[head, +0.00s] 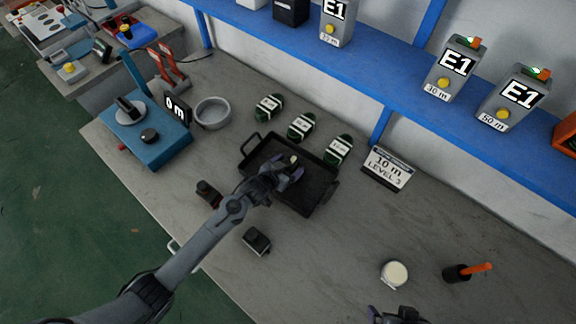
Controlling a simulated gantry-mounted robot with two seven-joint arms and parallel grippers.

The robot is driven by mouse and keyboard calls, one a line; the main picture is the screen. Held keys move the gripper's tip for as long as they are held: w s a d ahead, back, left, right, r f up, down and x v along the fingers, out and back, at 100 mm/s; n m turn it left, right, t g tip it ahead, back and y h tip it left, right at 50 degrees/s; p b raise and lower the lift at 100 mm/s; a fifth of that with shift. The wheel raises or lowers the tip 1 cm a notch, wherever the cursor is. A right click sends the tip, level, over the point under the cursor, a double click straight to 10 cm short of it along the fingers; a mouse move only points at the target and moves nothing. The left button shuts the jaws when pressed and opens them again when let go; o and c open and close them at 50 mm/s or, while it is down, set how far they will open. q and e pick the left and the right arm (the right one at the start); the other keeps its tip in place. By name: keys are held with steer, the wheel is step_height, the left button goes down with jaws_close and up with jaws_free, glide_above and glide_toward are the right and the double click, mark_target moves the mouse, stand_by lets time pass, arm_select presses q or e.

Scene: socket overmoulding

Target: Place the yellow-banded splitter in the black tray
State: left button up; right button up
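The black tray (313,206) lies on the grey bench with a handle at each end. My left gripper (289,170) is over the tray, low, with its fingers pointing into it. A small pale yellowish item (292,159) shows at the fingertips; it may be part of the yellow-banded splitter, but most of it is hidden. I cannot tell whether the fingers touch it or are closed. My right gripper (398,316) is only partly in view at the bottom edge, away from the tray; its fingers are not clear.
Several green-and-white coils (302,126) lie behind the tray. A small black box (257,240) and a dark red-marked block (207,193) sit in front. A blue machine (150,140) and grey bowl (212,113) stand left. A white-topped jar (394,273) stands right, near free bench.

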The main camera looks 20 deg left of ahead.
arm_select(q)
steer(key=shift+r, duration=0.25)
steer(key=shift+s+r, duration=0.15)
steer(key=shift+s, duration=0.15)
steer(key=p+v, duration=0.2)
steer(key=v, duration=0.9)
steer(key=shift+s, duration=0.15)
steer(key=shift+a, duration=0.1)
